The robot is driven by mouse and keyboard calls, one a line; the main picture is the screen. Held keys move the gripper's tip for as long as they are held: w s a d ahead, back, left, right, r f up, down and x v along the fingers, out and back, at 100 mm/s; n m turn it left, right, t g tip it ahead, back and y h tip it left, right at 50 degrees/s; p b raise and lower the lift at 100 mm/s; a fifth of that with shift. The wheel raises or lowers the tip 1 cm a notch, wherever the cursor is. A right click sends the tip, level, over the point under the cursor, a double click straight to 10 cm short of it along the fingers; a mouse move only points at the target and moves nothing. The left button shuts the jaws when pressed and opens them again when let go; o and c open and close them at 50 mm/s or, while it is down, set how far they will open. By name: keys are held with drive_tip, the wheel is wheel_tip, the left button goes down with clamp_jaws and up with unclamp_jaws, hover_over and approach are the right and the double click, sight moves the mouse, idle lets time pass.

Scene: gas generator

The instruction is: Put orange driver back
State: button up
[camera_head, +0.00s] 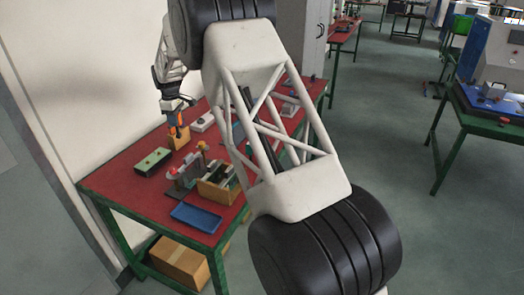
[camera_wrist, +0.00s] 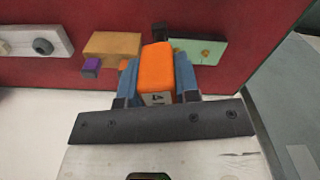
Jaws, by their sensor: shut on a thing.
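My gripper (camera_head: 177,107) is over the far left part of the red table. It is shut on the orange driver (camera_head: 180,118). In the wrist view, the driver's orange handle (camera_wrist: 157,66) sits between the blue fingers of my gripper (camera_wrist: 158,82). A tan wooden block (camera_head: 179,138) stands just below the driver in the head view. The block also shows in the wrist view (camera_wrist: 112,44), left of the handle, with a purple piece (camera_wrist: 91,65) at its near edge. The driver's lower end is hidden, so I cannot tell whether it touches the block.
A green-topped box (camera_head: 153,161) lies on the red table (camera_head: 118,184), near its left edge. A small device with red parts (camera_head: 186,172), an open wooden box (camera_head: 219,190) and a blue tray (camera_head: 196,217) stand closer. A white device (camera_head: 203,122) is right of the block.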

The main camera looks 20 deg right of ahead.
drive_tip(key=shift+s+d+r+m, duration=1.85)
drive_tip(key=shift+s+d+m, duration=1.05)
drive_tip(key=shift+d, duration=1.25)
drive_tip(key=shift+s+d+r+m, duration=1.8)
drive_tip(key=shift+s+d+m, duration=1.05)
drive_tip(key=shift+d, duration=1.3)
drive_tip(key=s+d+f+n, duration=0.4)
drive_tip(key=d+f, duration=0.3)
drive_tip(key=d, duration=0.1)
drive_tip(key=s+d+f+n, duration=0.4)
drive_tip(key=d+f, duration=0.3)
drive_tip(key=shift+s+d+n, duration=0.25)
drive_tip(key=shift+d+n, duration=0.1)
drive_tip(key=shift+f, duration=0.1)
drive_tip(key=w+d+f, duration=0.1)
drive_tip(key=w+d, duration=0.2)
drive_tip(key=w, duration=1.1)
drive_tip(key=shift+w+f, duration=0.2)
drive_tip(key=shift+w, duration=0.2)
drive_tip(key=shift+w, duration=0.15)
drive_tip(key=shift+w+d+f, duration=0.1)
drive_tip(key=shift+w+f, duration=0.05)
drive_tip(key=shift+f, duration=0.75)
drive_tip(key=shift+w+f, duration=0.15)
drive_tip(key=shift+f, duration=0.75)
